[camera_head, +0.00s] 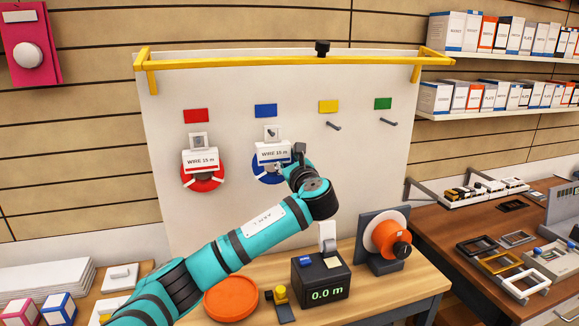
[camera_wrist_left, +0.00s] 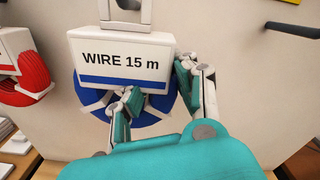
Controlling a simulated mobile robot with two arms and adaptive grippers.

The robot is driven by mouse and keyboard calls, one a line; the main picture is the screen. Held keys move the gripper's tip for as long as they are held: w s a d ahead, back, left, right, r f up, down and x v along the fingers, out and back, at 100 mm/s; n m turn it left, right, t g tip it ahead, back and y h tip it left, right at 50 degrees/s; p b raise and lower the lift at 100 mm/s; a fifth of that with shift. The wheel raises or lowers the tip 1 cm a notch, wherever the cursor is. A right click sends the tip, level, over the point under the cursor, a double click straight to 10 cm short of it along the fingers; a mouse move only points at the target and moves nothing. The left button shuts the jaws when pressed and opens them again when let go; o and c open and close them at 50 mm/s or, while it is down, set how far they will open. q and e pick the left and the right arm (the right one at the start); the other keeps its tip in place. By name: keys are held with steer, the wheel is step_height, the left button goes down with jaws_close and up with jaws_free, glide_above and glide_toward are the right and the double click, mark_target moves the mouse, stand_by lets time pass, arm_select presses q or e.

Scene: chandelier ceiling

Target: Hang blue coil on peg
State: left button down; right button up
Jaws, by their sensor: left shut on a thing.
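The blue coil (camera_head: 262,173) carries a white card reading "WIRE 15 m". It is upright against the pegboard (camera_head: 230,95), below the blue marker (camera_head: 265,111). Its white hanger tab (camera_head: 271,133) is at the peg there, and a dark peg tip shows at the tab's opening. I cannot tell how far the tab is over the peg. My left gripper (camera_head: 296,166) is shut on the coil at its right side. In the left wrist view the fingers (camera_wrist_left: 157,92) are on either side of the blue ring (camera_wrist_left: 152,113). My right gripper is not in view.
A red coil (camera_head: 202,184) hangs on the left. Two bare pegs are at right, under the yellow (camera_head: 329,106) and green markers. The bench below holds an orange disc (camera_head: 230,299), a meter (camera_head: 321,281) and an orange spool (camera_head: 385,238). A yellow rail (camera_head: 300,62) runs above.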

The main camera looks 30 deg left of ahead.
arm_select(q)
steer(key=shift+x, duration=1.05)
steer(key=shift+w+a+f, duration=0.25)
steer(key=shift+a+f, duration=0.05)
steer(key=shift+f, duration=0.1)
steer(key=c, duration=1)
jaws_free()
steer(key=shift+f, duration=0.1)
steer(key=shift+o, duration=0.2)
steer(key=v, duration=1.2)
